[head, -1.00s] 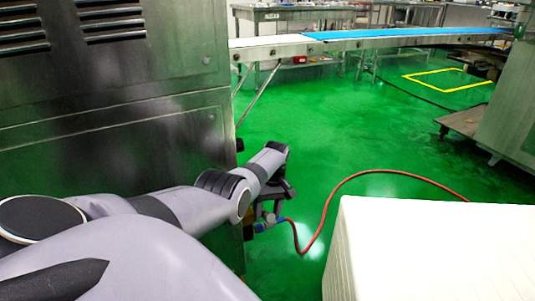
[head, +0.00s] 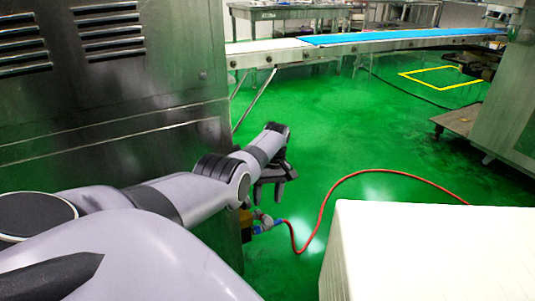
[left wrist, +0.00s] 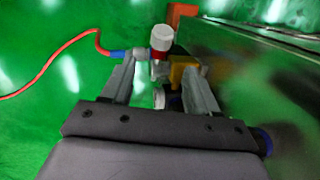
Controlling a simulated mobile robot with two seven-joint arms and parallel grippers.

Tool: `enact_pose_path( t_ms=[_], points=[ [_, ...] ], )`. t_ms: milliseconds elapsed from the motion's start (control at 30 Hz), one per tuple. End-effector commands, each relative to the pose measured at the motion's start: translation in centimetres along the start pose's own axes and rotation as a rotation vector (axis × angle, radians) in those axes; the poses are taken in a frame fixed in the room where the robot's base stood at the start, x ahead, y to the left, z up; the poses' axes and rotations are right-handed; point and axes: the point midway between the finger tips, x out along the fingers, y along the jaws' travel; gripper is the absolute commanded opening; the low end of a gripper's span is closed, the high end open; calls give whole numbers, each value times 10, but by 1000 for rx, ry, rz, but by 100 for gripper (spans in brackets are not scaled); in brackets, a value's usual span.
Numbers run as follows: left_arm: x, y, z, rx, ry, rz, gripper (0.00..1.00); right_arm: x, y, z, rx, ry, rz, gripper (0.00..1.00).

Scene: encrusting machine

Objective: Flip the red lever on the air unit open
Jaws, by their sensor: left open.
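The air unit (head: 262,222) is low on the side of the steel machine in the head view, partly hidden by my arm. An orange-red part (left wrist: 178,13), which looks like the lever, stands beyond the knob. My left gripper (head: 272,192) is open and above the unit. In the left wrist view its fingers (left wrist: 158,85) spread either side of the unit's near parts, with no clear grip. My right gripper is out of view.
The steel machine (head: 110,100) stands close on the left. A red hose (head: 350,178) loops from the unit over the green floor. A white box (head: 430,250) stands at the lower right. A conveyor (head: 370,40) crosses the back; the floor between is open.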

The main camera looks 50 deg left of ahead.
Motion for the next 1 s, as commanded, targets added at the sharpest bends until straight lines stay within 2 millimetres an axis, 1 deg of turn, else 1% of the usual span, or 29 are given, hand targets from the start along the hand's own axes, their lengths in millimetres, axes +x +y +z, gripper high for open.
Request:
enact_pose_path(
  t_ms=[133,267,400,500,567,633,800,900,1000],
  points=[
    [-2,7,2,-10,20,10,67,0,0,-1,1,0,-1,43],
    [-8,29,10,-59,89,50,67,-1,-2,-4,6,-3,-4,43],
    [-15,52,19,-180,193,112,67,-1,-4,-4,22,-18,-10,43],
    [-16,58,24,-295,258,149,67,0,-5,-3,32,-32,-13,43],
    [-14,57,26,-370,292,163,67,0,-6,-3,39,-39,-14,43],
    [-10,51,29,-457,329,169,67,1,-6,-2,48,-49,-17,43],
    [6,27,37,-630,398,149,67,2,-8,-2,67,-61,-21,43],
    [14,15,40,-688,424,133,67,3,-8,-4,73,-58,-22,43],
    [19,8,41,-716,439,122,67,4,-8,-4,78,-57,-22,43]
  ],
)
